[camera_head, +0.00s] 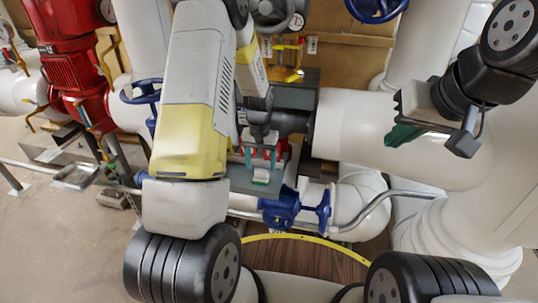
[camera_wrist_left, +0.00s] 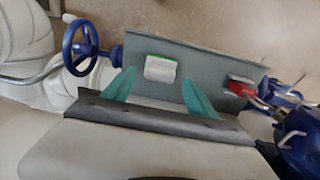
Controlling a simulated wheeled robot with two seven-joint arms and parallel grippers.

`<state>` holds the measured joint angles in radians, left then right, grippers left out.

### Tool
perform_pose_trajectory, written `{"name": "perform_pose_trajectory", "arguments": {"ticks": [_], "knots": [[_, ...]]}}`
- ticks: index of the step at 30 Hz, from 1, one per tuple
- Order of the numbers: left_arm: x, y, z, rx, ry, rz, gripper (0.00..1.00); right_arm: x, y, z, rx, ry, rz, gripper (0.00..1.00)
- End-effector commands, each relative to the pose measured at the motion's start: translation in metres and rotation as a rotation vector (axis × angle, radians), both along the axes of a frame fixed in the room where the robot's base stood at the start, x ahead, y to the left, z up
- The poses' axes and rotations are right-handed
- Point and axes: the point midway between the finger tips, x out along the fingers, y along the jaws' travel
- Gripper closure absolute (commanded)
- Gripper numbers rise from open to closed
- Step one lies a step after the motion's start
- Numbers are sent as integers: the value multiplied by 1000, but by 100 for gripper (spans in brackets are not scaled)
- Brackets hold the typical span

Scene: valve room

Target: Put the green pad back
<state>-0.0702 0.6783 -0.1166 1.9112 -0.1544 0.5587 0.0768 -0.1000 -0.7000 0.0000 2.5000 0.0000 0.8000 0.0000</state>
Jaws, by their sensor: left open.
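A small pale block with green edges, which looks like the green pad (camera_head: 260,176), lies on a grey metal plate (camera_head: 240,184) in the middle of the head view. In the left wrist view the pad (camera_wrist_left: 160,69) shows a white top and a green rim, just past the fingertips. My left gripper (camera_head: 261,158) points down over the plate, with its teal fingers apart and nothing between them. In the left wrist view the fingers (camera_wrist_left: 158,79) straddle the pad's position in the picture; I see no contact. My right gripper (camera_head: 400,136) hangs at the upper right, away from the plate; its finger gap is unclear.
A red part (camera_wrist_left: 242,88) stands at the plate's right side in the wrist view. A blue valve (camera_head: 281,208) sits below the plate, and a blue handwheel (camera_wrist_left: 82,45) lies left of it. Large white pipes (camera_head: 370,125) fill the right side.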

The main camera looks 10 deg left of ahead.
Motion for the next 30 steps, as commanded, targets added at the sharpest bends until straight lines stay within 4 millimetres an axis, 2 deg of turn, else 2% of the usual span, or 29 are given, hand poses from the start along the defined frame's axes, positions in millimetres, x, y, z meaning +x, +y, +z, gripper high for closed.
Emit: {"name": "perform_pose_trajectory", "arguments": {"ticks": [1, 6, 10, 16, 19, 23, 27, 30], "knots": [[2, 0, 13, 0, -6, 0, 33, 0, 0, 0, 0, 0, 0, 100], [1, 0, 50, 0, -6, 0, 33, 0, 0, 0, 0, 0, 0, 100], [1, 0, 71, 0, -4, 1, 33, 0, 0, 0, 0, 0, 0, 100], [-1, 0, 91, -3, -8, 1, 33, 0, 0, 0, 0, 0, 0, 100], [-7, -1, 114, -16, -35, 3, 33, 0, 0, 0, 0, 0, 0, 100], [-30, -3, 165, -48, -108, 7, 33, 0, 0, 0, 0, 0, 0, 100], [-69, -7, 223, -88, -202, 9, 33, 0, 0, 0, 0, 0, 0, 100], [-102, -10, 255, -113, -269, 7, 33, 0, 0, 0, 0, 0, 0, 100]]}}
